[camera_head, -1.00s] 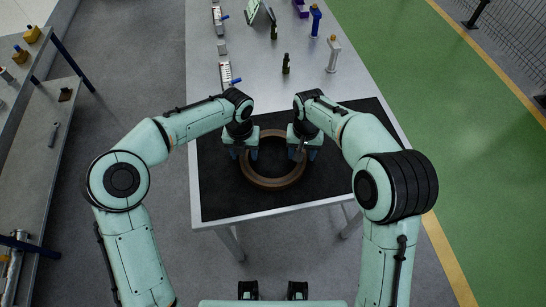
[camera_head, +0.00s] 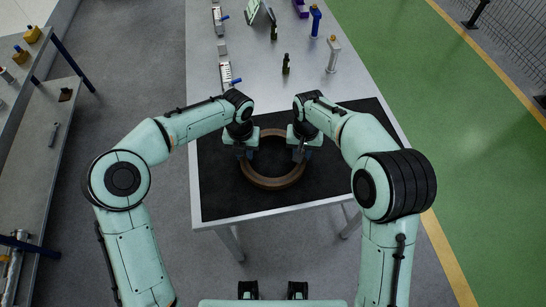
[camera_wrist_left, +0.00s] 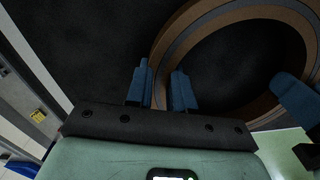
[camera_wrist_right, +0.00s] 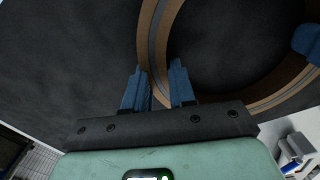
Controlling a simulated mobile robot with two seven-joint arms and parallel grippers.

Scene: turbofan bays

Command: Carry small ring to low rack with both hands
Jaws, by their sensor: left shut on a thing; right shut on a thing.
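The small ring (camera_head: 273,184) is a brown band lying flat over the black mat (camera_head: 222,193) at the near end of the table. It also shows in the left wrist view (camera_wrist_left: 172,38) and the right wrist view (camera_wrist_right: 147,30). My left gripper (camera_head: 244,153) is shut on the ring's left side, its blue fingers on either side of the band. My right gripper (camera_head: 302,154) is shut on the ring's right side in the same way. I cannot tell whether the ring touches the mat. The low rack cannot be made out for certain.
The grey table (camera_head: 270,88) holds two dark green bottle-like items (camera_head: 286,64), a pale upright post (camera_head: 333,54) and a blue-topped tool (camera_head: 315,20) farther back. Shelving (camera_head: 40,150) stands at the left across a grey floor gap. Green floor (camera_head: 450,120) on the right is clear.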

